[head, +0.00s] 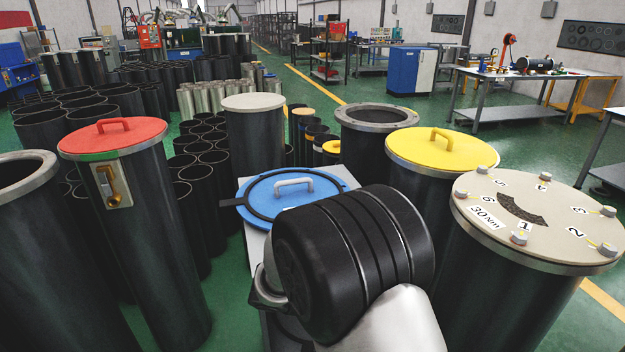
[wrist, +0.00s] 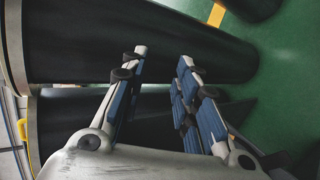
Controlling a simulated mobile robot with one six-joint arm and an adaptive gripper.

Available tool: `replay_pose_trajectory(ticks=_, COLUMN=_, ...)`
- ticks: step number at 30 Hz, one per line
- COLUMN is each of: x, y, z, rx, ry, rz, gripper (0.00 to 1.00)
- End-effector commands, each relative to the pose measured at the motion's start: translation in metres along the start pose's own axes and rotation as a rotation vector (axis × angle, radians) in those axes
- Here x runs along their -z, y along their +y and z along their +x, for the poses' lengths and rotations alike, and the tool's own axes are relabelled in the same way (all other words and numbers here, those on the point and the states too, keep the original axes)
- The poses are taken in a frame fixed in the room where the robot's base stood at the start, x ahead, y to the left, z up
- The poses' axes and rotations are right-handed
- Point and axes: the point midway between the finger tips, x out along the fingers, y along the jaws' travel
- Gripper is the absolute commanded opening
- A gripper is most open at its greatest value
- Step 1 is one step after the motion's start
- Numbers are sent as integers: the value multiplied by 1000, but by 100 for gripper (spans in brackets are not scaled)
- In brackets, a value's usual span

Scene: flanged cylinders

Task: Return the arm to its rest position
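My gripper (wrist: 163,56) shows in the wrist view with its two blue-padded fingers apart and nothing between them. A large dark cylinder (wrist: 140,45) with a pale flange lies beyond the fingertips in that view. In the head view, my arm's black joint (head: 350,262) and grey link fill the lower middle, and I cannot make out the gripper there. The numbered flanged cylinder (head: 490,290) stands right of my arm. The yellow-lidded cylinder (head: 425,195) is behind it, and the blue lid (head: 285,190) is just behind my arm joint.
A red-lidded cylinder (head: 160,230) and an open flanged cylinder (head: 60,270) stand at the left. A grey-lidded cylinder (head: 255,140) and an open flanged one (head: 375,116) stand behind the blue lid.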

Motion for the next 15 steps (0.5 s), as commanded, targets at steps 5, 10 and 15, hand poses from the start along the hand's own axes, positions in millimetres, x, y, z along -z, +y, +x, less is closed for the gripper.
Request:
replay_pose_trajectory(ticks=5, x=-59, y=45, z=-8, rx=236, ry=-62, rz=71, gripper=28)
replay_pose_trajectory(ticks=10, x=-113, y=66, z=-20, rx=457, ry=-56, rz=140, gripper=28)
replay_pose_trajectory(ticks=15, x=-160, y=76, z=-39, rx=659, ry=15, rz=226, gripper=28)
